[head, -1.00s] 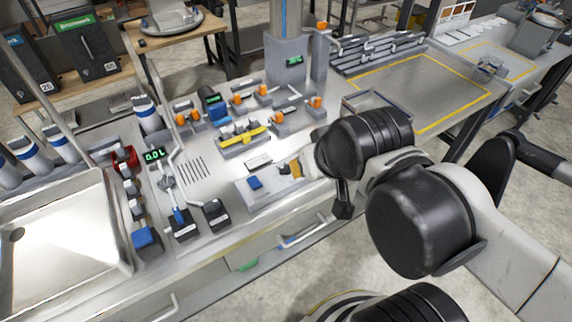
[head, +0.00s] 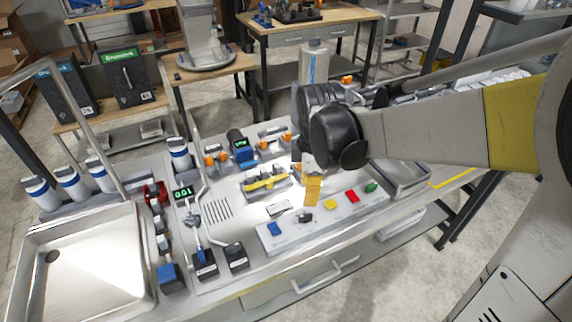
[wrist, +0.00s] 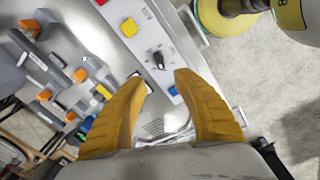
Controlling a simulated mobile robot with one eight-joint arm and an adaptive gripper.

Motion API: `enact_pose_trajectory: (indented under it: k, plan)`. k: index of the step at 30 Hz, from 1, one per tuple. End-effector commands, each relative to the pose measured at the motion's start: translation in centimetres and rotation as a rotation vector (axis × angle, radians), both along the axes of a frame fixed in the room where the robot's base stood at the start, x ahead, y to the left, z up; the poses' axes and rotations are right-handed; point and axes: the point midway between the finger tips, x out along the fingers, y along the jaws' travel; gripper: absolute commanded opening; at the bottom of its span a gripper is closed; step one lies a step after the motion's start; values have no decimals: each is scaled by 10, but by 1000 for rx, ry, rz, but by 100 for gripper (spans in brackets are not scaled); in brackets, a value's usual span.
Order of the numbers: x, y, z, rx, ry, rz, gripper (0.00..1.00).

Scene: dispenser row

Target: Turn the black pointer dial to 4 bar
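The black pointer dial (head: 305,217) sits on a light grey panel (head: 290,236) at the front of the bench, between a blue button (head: 275,229) and a yellow button (head: 330,204). In the wrist view the dial (wrist: 158,59) is a black knob with a lighter pointer mark, just beyond my fingertips. Its scale is too small to read. My gripper (wrist: 160,80) has two yellow fingers spread apart with nothing between them. In the head view my gripper (head: 312,190) points down above the panel, close behind the dial, apart from it.
A red button (head: 352,196) and a green button (head: 371,187) continue along the panel to the right. A small green display (head: 183,192) reads about 0.01. Left are a sink (head: 85,265) and small black levers. A yellow-handled fixture (head: 265,183) stands behind.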

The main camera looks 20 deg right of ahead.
Motion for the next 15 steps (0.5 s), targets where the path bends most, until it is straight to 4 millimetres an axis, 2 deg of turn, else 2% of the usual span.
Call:
enact_pose_trajectory:
  k: [3, 8, 11, 15]
  plan:
    - [9, 0, -8, -6, 50, 121, 35]
    - [12, 0, -19, -6, 74, 181, 35]
    - [12, 0, -33, -6, 74, 182, 35]
    - [12, 0, -62, -6, 73, 181, 35]
